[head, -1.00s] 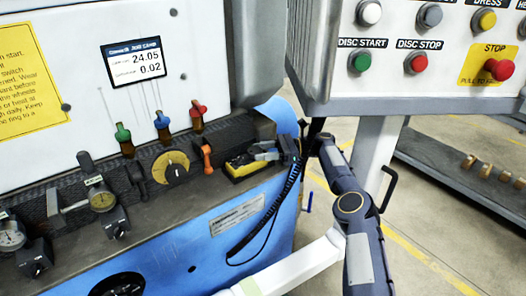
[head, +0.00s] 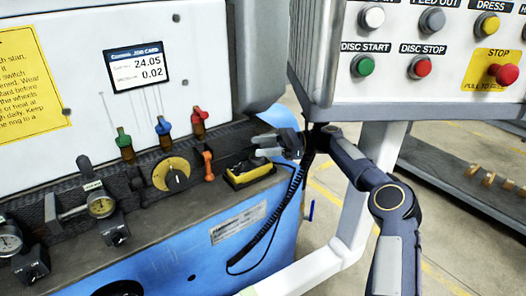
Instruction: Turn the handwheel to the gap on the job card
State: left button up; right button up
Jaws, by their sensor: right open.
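The job card (head: 137,66) is a small screen on the white machine front, reading 24.05 and 0.02. A round yellow dial with a dark centre knob (head: 172,174) sits on the dark ledge below it. I cannot tell whether this dial is the handwheel; no larger wheel shows clearly. My right gripper (head: 259,146) comes in from the right, with its fingers pointing left. It is open, just above a yellow and black handheld box (head: 249,172), and right of the dial. I cannot tell whether it touches the box. My left gripper is out of view.
Green, blue and red taps (head: 163,128) and an orange lever (head: 208,166) stand along the ledge. Dial gauges (head: 101,205) are at the left. A button panel (head: 420,60) overhangs at upper right. A coiled black cable (head: 277,222) hangs down the blue front.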

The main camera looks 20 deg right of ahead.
jog(key=s+a+r+b, duration=0.1)
jog(key=s+a+r, duration=0.2)
jog(key=s+r, duration=0.3)
jog(key=s, duration=0.4)
jog(key=shift+s+a, duration=0.1)
